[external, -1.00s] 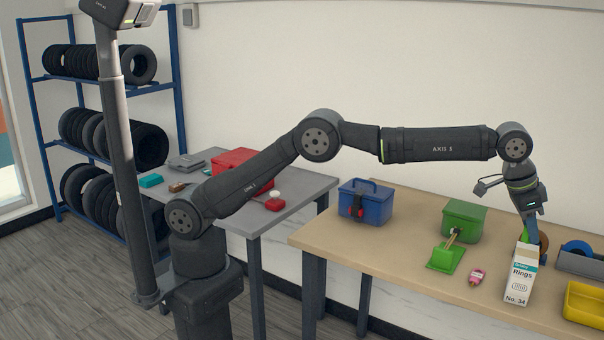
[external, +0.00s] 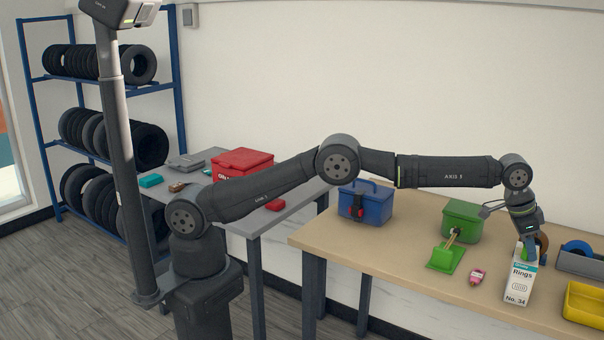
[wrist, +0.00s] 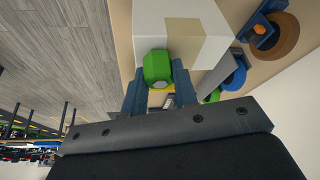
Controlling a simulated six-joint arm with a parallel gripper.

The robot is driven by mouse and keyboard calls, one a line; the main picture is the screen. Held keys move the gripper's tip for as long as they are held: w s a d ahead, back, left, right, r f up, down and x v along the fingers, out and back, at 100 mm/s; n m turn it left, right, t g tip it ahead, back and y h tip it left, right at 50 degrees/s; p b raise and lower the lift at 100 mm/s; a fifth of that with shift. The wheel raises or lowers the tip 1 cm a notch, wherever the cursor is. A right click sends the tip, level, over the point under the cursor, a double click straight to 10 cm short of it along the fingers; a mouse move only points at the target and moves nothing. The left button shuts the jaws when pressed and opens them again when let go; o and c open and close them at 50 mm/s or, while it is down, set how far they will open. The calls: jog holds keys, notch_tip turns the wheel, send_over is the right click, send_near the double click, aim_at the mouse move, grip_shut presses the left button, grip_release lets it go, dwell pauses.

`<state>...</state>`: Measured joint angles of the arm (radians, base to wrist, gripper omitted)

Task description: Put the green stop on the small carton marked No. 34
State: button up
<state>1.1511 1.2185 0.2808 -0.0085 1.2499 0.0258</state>
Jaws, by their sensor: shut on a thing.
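The small carton marked No. 34 (external: 518,285) stands upright on the wooden table, white with "Rings" on its front. My gripper (external: 528,247) is low over its top, pointing down. In the wrist view my gripper (wrist: 157,80) is shut on the green stop (wrist: 156,66), with a blue-grey finger on each side. The carton's top (wrist: 150,25), white with a tan tape strip, lies right behind the stop. In the external view the stop is mostly hidden by my gripper and the carton. I cannot tell whether it touches the top.
A tape roll (wrist: 281,36) and a grey holder with blue rolls (external: 580,258) stand close right of the carton. A yellow tray (external: 585,304) is at the front right. A pink item (external: 477,277), a green dustpan (external: 446,256) and a green box (external: 461,220) lie left.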

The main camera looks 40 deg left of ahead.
jog(key=o, duration=0.9)
jog(key=shift+f, duration=0.1)
jog(key=shift+o, duration=0.2)
jog(key=v, duration=1.2)
jog(key=x, duration=1.2)
jog(key=shift+f, duration=0.2)
notch_tip(320, 180, up, 3)
jog(key=shift+f, duration=0.15)
jog(key=shift+r, duration=0.45)
